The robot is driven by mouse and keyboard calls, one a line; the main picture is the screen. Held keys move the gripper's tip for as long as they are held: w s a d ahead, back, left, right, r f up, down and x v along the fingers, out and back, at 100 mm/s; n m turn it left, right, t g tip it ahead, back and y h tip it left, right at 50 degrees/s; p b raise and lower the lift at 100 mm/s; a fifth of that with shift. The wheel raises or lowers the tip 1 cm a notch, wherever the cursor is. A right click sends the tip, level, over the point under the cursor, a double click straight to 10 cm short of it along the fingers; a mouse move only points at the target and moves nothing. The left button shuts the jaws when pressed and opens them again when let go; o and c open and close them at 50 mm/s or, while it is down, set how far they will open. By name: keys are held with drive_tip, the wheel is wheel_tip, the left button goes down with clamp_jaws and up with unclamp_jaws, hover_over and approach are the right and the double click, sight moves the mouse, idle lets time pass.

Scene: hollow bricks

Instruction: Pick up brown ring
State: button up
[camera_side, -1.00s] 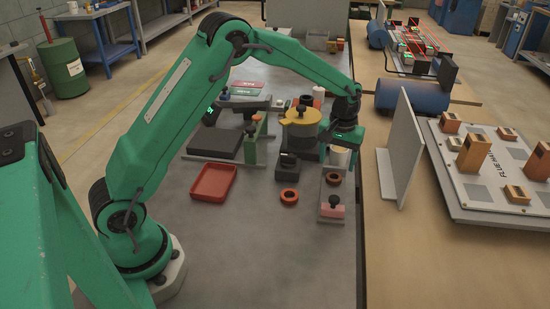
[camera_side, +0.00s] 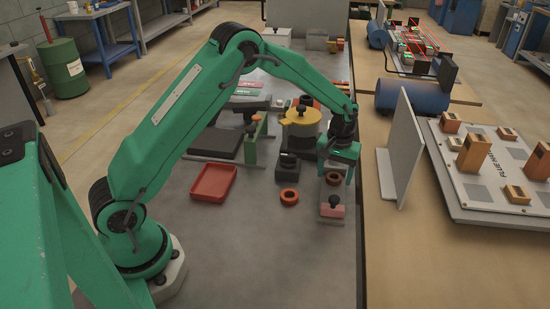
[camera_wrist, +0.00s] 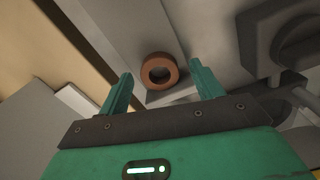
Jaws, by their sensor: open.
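The brown ring (camera_wrist: 149,74) lies flat on a grey plate, ahead of my fingertips and roughly centred between them in the wrist view. In the side view the brown ring (camera_side: 333,179) is partly hidden by my gripper. My gripper (camera_side: 336,176) hangs above it with its fingers pointing down. In the wrist view my gripper (camera_wrist: 162,78) is open, with nothing between the fingers and one finger on each side of the ring's line. The ring appears apart from both fingers.
A black-knobbed pink block (camera_side: 332,208) stands just in front of the ring. An orange ring (camera_side: 289,197) lies to the left. A yellow-topped pot (camera_side: 299,129) and a black block (camera_side: 287,165) stand close by. A red tray (camera_side: 213,182) is further left. An upright grey panel (camera_side: 401,150) stands right.

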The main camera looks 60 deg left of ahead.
drive_tip(key=c, duration=1.2)
drive_tip(key=shift+o, duration=0.2)
drive_tip(key=shift+r, duration=0.15)
drive_tip(key=shift+r, duration=0.6)
drive_tip(key=r, duration=0.2)
drive_tip(key=d+r, duration=0.1)
drive_tip(key=shift+s+r, duration=0.1)
drive_tip(key=shift+s, duration=0.15)
drive_tip(key=s+d+r, duration=0.5)
drive_tip(key=d+r, duration=0.1)
drive_tip(key=d, duration=0.3)
drive_tip(key=shift+s+r, duration=0.15)
drive_tip(key=shift+s, duration=0.2)
